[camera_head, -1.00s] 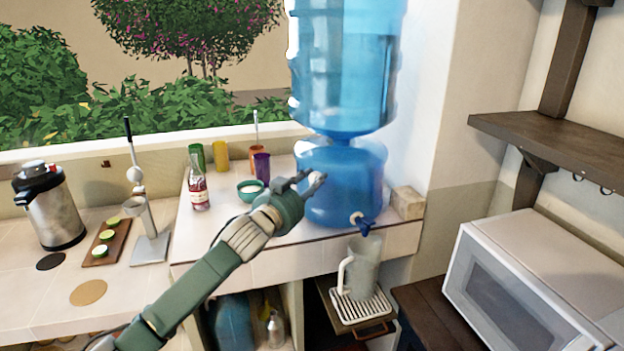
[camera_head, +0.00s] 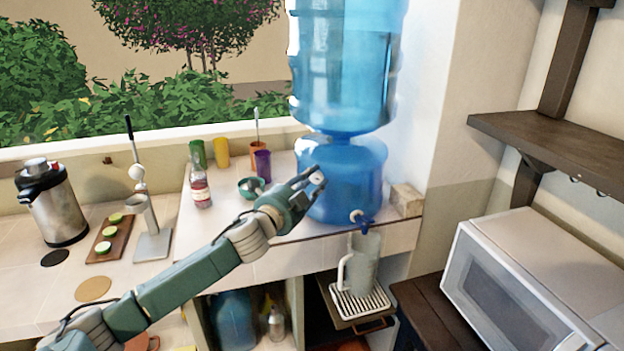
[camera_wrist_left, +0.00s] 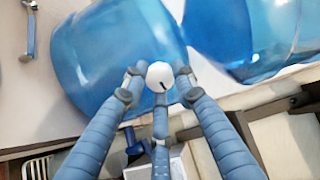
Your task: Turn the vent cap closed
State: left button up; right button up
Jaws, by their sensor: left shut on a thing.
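The vent cap (camera_wrist_left: 160,76) is a small white round knob with a short dark mark, on the side of the lower blue water container (camera_head: 345,165). It also shows as a pale spot at the fingertips in the head view (camera_head: 317,178). My left gripper (camera_head: 312,180) reaches in from the left and is shut on the cap. In the left wrist view its fingers (camera_wrist_left: 160,88) surround the cap from both sides and below. My right gripper is not in view.
A large blue bottle (camera_head: 345,75) stands above the container. A blue tap (camera_head: 362,222) sits low on its front, above a clear pitcher (camera_head: 362,265). A green bowl (camera_head: 251,188), a bottle (camera_head: 200,185) and coloured cups stand to the left. A microwave (camera_head: 520,285) is at right.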

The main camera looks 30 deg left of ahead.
pick_arm(q)
jog(key=shift+d+r+m, duration=0.15)
jog(key=shift+r+m, duration=0.15)
jog(key=shift+m, duration=0.3)
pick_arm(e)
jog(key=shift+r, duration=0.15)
pick_arm(q)
jog(key=shift+f, duration=0.2)
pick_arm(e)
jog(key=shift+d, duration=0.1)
pick_arm(q)
jog(key=o, duration=1)
jog(key=shift+d, duration=0.1)
jog(key=shift+o, duration=0.9)
jog(key=shift+d, duration=0.15)
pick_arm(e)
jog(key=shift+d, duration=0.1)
pick_arm(q)
jog(key=shift+f, duration=0.1)
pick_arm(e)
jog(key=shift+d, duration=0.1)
pick_arm(q)
jog(key=shift+s+f, duration=0.1)
jog(key=shift+s, duration=0.4)
jog(key=s, duration=1.1)
jog(key=shift+d, duration=0.45)
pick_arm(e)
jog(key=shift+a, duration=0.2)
